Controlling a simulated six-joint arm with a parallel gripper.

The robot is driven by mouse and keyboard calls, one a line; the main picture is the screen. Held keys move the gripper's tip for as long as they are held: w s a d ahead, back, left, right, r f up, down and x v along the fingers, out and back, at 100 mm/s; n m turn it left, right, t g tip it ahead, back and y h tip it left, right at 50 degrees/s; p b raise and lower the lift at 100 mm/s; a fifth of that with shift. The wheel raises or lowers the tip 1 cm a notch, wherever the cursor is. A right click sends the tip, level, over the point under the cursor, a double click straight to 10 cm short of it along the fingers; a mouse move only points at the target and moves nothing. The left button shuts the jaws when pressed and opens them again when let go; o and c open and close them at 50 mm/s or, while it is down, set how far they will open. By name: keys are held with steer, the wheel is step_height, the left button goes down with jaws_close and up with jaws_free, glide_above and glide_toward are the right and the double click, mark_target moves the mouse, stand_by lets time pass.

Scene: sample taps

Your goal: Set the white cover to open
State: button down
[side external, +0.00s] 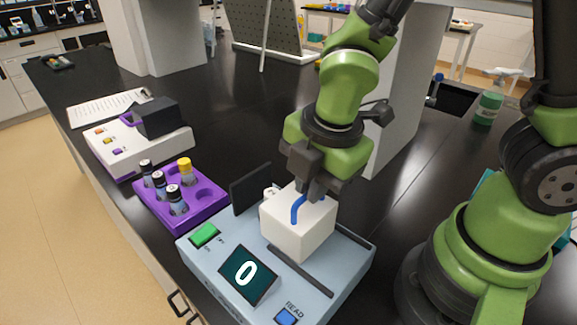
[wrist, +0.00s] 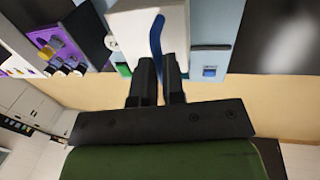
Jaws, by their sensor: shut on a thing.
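The white cover (side external: 292,232) is a box with a blue handle (side external: 297,208) on top. It sits on the light blue reader (side external: 212,262), beside a dark rail. In the wrist view the white cover (wrist: 132,32) and its blue handle (wrist: 157,36) are just beyond my fingertips. My gripper (side external: 313,188) points down at the top of the cover and is shut on the blue handle; its fingers (wrist: 160,72) stand close together in the wrist view. What lies under the cover is hidden.
The reader has a display showing 0 (side external: 247,273), a green button (side external: 204,235) and a blue READ button (side external: 287,316). A dark upright panel (side external: 251,188) stands behind. A purple rack (side external: 205,211) with several vials and another device (side external: 118,148) are left. Bare black bench lies behind.

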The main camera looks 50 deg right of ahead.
steer(key=s, duration=0.3)
steer(key=shift+s, duration=0.3)
steer(key=c, duration=1.2)
jaws_free()
step_height(320, 180, up, 10)
steer(key=s, duration=0.2)
steer(key=shift+f, duration=0.1)
steer(key=s+d+r+m+t+y, duration=0.1)
steer(key=d+r+m+t, duration=0.1)
steer(key=m, duration=0.9)
steer(key=s+d+r+m+t+y, duration=0.1)
steer(key=d+r+m+t, duration=0.2)
steer(key=m, duration=0.8)
steer(key=shift+d+r, duration=0.4)
steer(key=shift+d, duration=0.15)
